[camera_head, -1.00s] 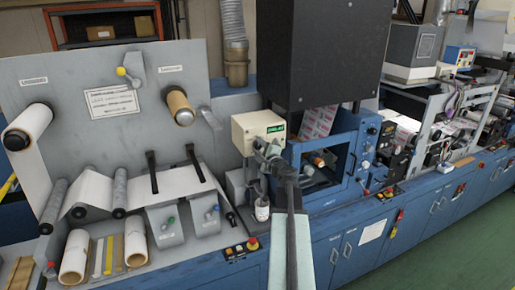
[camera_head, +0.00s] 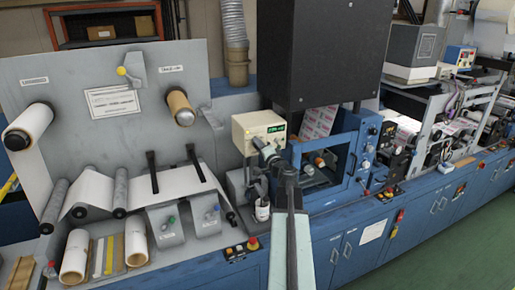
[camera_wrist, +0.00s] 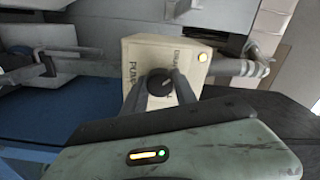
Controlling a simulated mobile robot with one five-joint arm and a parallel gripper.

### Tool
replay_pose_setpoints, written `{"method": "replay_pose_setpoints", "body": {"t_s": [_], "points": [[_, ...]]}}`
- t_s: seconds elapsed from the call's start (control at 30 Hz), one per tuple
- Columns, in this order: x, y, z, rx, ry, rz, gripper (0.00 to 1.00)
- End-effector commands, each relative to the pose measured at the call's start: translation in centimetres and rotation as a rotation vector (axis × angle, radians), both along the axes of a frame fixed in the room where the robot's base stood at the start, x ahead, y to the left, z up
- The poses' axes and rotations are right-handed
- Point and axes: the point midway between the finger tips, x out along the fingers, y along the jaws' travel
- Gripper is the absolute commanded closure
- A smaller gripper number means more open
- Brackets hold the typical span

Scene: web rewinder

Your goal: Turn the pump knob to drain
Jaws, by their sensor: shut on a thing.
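The cream pump box (camera_head: 245,124) with a lit green display (camera_head: 275,129) stands at the centre of the head view. In the wrist view the same pump box (camera_wrist: 140,48) shows turned on its side, with dark lettering that includes "PUMP". Its round dark knob (camera_wrist: 159,83) faces the wrist camera. My gripper (camera_wrist: 160,90) is shut on the knob, one finger on each side. I cannot read the knob's setting clearly.
A small lamp (camera_wrist: 203,57) glows on the box. A blue-framed press unit (camera_head: 345,170) is close on the right, under a large black housing (camera_head: 322,50). The green floor (camera_head: 455,250) at lower right is clear.

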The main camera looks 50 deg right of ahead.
Motion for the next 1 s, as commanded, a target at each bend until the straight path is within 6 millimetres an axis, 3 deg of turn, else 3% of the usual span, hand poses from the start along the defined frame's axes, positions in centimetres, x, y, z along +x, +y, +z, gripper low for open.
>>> {"method": "replay_pose_setpoints", "body": {"t_s": [0.53,0.57,0.6,0.63,1.0], "points": [[0.12,-0.18,0.27,-0.018,0.003,-0.002,1.0],[0.13,-0.19,0.27,-0.018,0.003,-0.002,0.61],[0.11,-0.2,0.27,-0.018,0.003,-0.003,0.5],[0.1,-0.2,0.26,-0.018,0.004,-0.003,0.45],[-0.09,-0.09,0.11,-0.019,0.006,-0.002,0.45]]}}
